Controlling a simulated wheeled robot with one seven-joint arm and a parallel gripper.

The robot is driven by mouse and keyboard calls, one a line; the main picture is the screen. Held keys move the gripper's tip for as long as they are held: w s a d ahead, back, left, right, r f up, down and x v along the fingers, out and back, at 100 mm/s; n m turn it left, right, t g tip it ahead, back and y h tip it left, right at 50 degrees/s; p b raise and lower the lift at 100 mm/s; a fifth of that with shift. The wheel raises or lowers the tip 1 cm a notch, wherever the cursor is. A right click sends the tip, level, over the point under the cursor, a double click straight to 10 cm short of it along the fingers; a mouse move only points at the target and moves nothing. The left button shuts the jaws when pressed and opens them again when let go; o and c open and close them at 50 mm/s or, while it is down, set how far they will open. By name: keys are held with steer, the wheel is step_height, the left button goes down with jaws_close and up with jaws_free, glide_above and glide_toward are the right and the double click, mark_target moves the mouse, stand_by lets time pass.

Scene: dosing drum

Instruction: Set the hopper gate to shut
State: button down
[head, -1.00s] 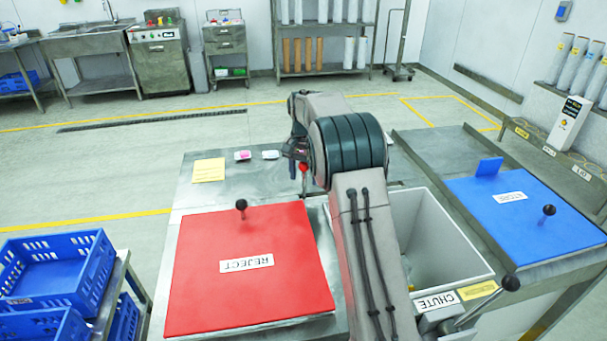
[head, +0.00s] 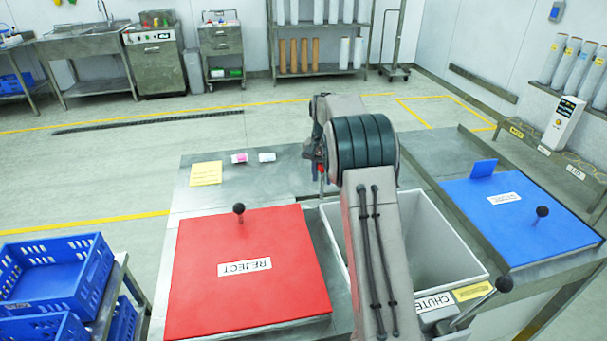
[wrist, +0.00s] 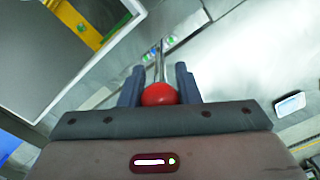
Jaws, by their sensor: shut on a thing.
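A red ball knob (wrist: 159,94) sits on the end of a thin metal rod (wrist: 160,65) in the wrist view. I take it to be the hopper gate's handle. My gripper (wrist: 158,88) is shut on the red knob, with one dark finger on each side of it. In the head view my gripper (head: 318,160) is over the steel table's back part, mostly hidden by my own wrist. The hopper gate plate itself is hidden or cannot be made out, so its position cannot be told.
The red REJECT lid (head: 250,295) with a black knob lies left of my arm. An open grey-white bin (head: 440,235) by the CHUTE label is under and right of my arm. A blue lid (head: 520,225) lies further right. Two small packets (head: 240,158) and a yellow note (head: 206,173) lie behind.

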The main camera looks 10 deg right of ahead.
steer(key=d+p, duration=0.8)
steer(key=d, duration=1.7)
steer(key=shift+r, duration=0.15)
steer(key=c, duration=1.1)
jaws_free()
steer(key=shift+d, duration=0.15)
step_height(320, 180, up, 14)
steer(key=shift+f+p, duration=0.2)
steer(key=shift+p, duration=0.1)
